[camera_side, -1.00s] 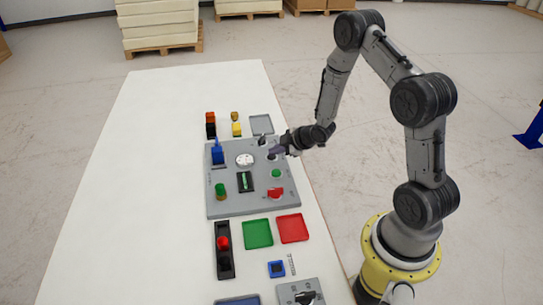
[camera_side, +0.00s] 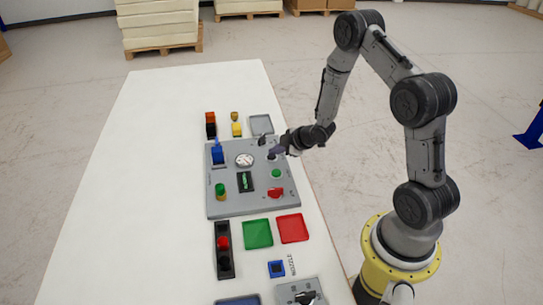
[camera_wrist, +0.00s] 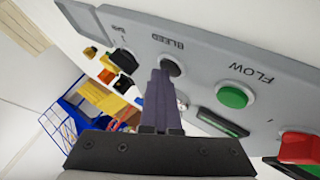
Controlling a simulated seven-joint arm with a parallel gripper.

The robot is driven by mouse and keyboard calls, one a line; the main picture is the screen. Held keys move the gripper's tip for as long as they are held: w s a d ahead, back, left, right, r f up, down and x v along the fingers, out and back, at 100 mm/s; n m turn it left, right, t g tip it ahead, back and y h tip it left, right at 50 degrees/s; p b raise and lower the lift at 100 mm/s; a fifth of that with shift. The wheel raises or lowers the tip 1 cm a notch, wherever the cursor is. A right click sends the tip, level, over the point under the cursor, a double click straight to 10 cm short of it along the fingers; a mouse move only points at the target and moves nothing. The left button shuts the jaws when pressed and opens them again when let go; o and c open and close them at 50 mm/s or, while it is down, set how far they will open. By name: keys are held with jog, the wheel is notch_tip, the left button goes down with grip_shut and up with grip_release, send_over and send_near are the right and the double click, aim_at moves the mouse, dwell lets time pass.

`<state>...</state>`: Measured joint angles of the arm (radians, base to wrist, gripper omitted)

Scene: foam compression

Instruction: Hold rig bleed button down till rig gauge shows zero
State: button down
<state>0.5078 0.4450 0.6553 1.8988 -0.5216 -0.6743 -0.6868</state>
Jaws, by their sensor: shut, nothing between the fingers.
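The rig panel (camera_side: 232,205) is a grey slab on the white table. Its bleed button (camera_wrist: 173,68) is dark and round, beside the BLEED lettering in the wrist view. My gripper (camera_wrist: 162,76) is shut and empty, with its fingertips at the button and partly covering it. I cannot tell how far the button is pressed. In the side view my gripper (camera_side: 274,152) is at the panel's upper right. The round white gauge (camera_side: 245,160) is on the panel to its left; its reading is too small to make out.
A green FLOW button (camera_wrist: 233,96) and a red knob (camera_wrist: 299,147) are near my fingers. A dark screen (camera_side: 246,181) with green marks is on the panel. Green (camera_side: 258,234) and red (camera_side: 292,228) trays lie in front. The table's left side is clear.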

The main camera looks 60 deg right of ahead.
aim_at(275, 158)
dwell(0.4)
jog(key=shift+r, duration=0.85)
jog(key=shift+r, duration=2.5)
